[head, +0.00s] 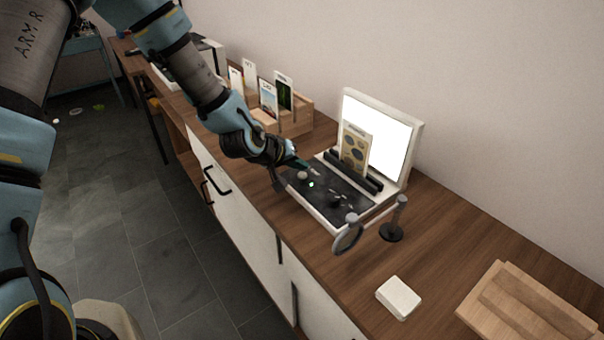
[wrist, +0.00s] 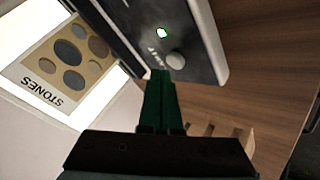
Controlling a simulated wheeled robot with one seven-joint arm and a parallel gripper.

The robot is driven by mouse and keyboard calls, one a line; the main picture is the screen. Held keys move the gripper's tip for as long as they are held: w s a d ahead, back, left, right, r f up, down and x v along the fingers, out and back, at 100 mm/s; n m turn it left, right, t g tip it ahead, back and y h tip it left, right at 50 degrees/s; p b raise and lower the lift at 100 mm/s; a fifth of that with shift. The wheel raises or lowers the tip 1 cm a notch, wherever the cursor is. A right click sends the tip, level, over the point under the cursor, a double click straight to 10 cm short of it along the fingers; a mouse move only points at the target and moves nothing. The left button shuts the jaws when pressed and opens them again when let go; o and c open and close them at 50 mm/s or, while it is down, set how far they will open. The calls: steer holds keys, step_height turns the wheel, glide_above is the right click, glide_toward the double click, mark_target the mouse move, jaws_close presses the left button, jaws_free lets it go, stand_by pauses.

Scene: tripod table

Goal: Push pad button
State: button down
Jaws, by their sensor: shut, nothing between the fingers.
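The pad is a dark panel (head: 325,192) in a pale frame, at the front of a lit white screen (head: 386,135). It has a small lit green light (head: 310,185) and a round grey button (head: 302,175) near its left end. In the wrist view the button (wrist: 175,60) is just beyond my fingertips, and the green light (wrist: 161,32) is past it. My gripper (head: 304,164) has green fingers and is shut and empty over the pad's left end. In the wrist view my gripper (wrist: 161,74) almost overlaps the button; I cannot tell whether they touch.
A card marked STONES (wrist: 68,57) stands in a dark holder (head: 352,174) behind the pad. A white block (head: 398,297), wooden tray (head: 530,310) and wooden card rack (head: 296,122) share the wooden counter.

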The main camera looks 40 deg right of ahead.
steer(key=shift+f, duration=0.1)
stand_by(0.3)
steer(key=shift+f+b, duration=0.35)
steer(key=shift+b, duration=0.1)
steer(key=shift+f, duration=0.3)
stand_by(0.4)
steer(key=shift+r, duration=0.8)
steer(key=shift+p, duration=0.3)
step_height(320, 180, up, 6)
steer(key=p, duration=0.4)
stand_by(0.3)
